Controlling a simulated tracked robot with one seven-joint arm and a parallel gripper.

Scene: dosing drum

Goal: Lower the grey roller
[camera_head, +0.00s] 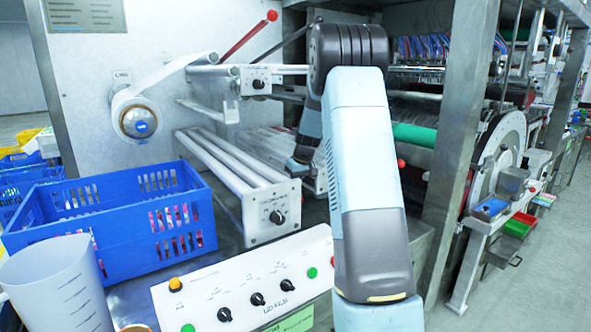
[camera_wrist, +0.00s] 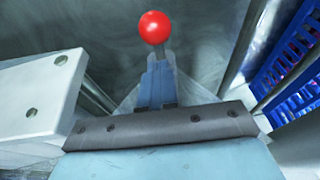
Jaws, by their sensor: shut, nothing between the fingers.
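Long pale grey rollers (camera_head: 232,158) lie side by side in a low frame behind a white end plate with a black knob (camera_head: 277,217). Another grey bar (camera_head: 212,70) runs across higher up. I cannot tell which is the task's grey roller. My gripper (camera_head: 298,167) hangs over the rollers' right side, partly hidden by my arm. In the wrist view its fingers (camera_wrist: 157,75) are shut and empty. A red ball knob (camera_wrist: 155,27) shows just past the fingertips; I cannot tell whether they touch it.
A lever with a red ball (camera_head: 272,15) slants up above. A blue crate (camera_head: 110,230) and a clear jug (camera_head: 58,290) stand at left. A white control panel (camera_head: 250,295) is in front. A steel post (camera_head: 465,110) and a green roller (camera_head: 415,135) are right of my arm.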

